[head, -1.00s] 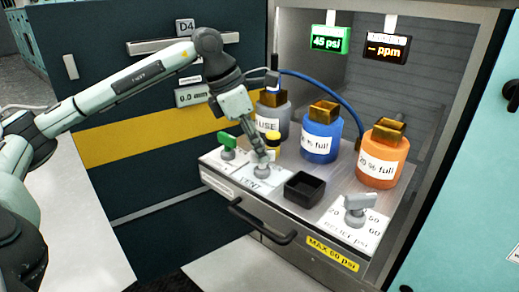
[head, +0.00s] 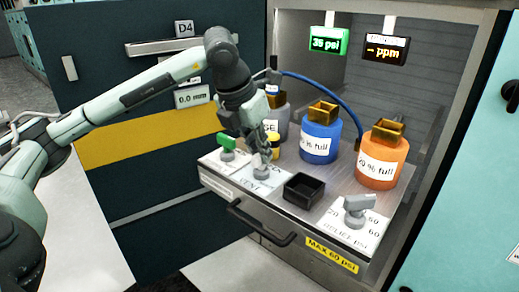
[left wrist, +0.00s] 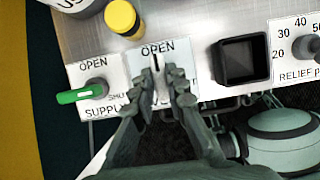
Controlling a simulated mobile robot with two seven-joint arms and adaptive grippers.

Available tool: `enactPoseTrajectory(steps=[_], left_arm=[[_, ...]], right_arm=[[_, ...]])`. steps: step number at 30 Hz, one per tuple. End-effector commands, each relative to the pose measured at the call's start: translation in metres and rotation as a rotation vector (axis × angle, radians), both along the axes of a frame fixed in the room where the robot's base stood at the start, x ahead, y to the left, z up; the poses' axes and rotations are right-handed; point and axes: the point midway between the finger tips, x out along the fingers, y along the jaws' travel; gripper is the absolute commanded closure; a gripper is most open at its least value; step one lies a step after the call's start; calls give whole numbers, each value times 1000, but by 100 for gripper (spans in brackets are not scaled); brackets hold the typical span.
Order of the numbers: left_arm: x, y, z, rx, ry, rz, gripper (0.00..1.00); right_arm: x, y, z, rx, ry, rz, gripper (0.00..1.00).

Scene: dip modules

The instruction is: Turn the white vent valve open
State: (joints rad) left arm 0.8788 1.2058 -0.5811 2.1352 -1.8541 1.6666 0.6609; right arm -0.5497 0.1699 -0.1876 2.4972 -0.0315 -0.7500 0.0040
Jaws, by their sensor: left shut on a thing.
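The white vent valve (head: 262,172) stands on the front of the metal shelf, on a white label plate. In the left wrist view the valve's handle (left wrist: 161,84) sits between my fingers and points up at the word OPEN, its dark line upright. My left gripper (head: 263,157) comes down on it from above and is shut on the handle. It also shows in the left wrist view (left wrist: 163,92), where the fingers cover the lower part of the plate. My right gripper is not in view.
The green supply valve (head: 227,143) is just left. A black open box (head: 304,187) and a grey relief knob (head: 357,206) stand right. Blue (head: 320,143) and orange (head: 379,165) bottles stand behind. A green display (head: 328,42) reads 35 psi.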

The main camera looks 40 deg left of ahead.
Motion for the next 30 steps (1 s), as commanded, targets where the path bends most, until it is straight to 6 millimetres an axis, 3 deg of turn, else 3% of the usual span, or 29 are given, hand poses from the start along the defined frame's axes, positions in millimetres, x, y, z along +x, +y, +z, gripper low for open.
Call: enactPoseTrajectory(steps=[15, 16, 21, 30], left_arm=[[0, 0, 1, 0, -1, 21, 100], [0, 0, 1, 0, -1, 21, 84], [0, 0, 0, 0, 0, 19, 66], [0, 0, 2, -1, -1, 19, 66]], right_arm=[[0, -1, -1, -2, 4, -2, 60], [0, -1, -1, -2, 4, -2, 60], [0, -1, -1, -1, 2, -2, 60], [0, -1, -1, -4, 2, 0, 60]])
